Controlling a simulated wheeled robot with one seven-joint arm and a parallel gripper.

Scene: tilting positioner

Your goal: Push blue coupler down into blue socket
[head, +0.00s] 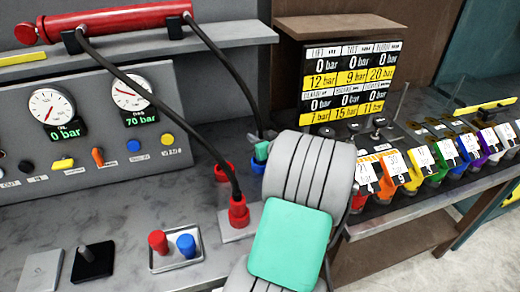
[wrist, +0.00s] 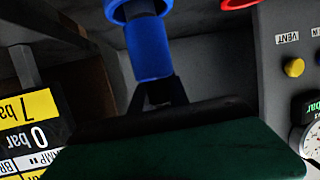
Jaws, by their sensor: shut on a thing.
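The blue coupler (wrist: 150,52) is a blue sleeve with a grey end in the wrist view. My gripper (wrist: 162,92) is shut on it, with dark fingers at its near end. The blue socket (wrist: 124,10) is a blue ring at the top edge. The coupler's grey end meets or overlaps this ring; I cannot tell how deep it sits. In the head view my gripper (head: 262,150) shows its teal tip beside my pale wrist, with blue of the socket (head: 257,168) just below. The coupler is mostly hidden there.
A red coupler (head: 238,212) with a black hose stands to the front left. A red ring (head: 222,172) is left of my gripper. Red and blue pegs (head: 172,246) stand in front. A gauge panel (head: 95,130) is left; colored tagged handles (head: 440,155) line the right.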

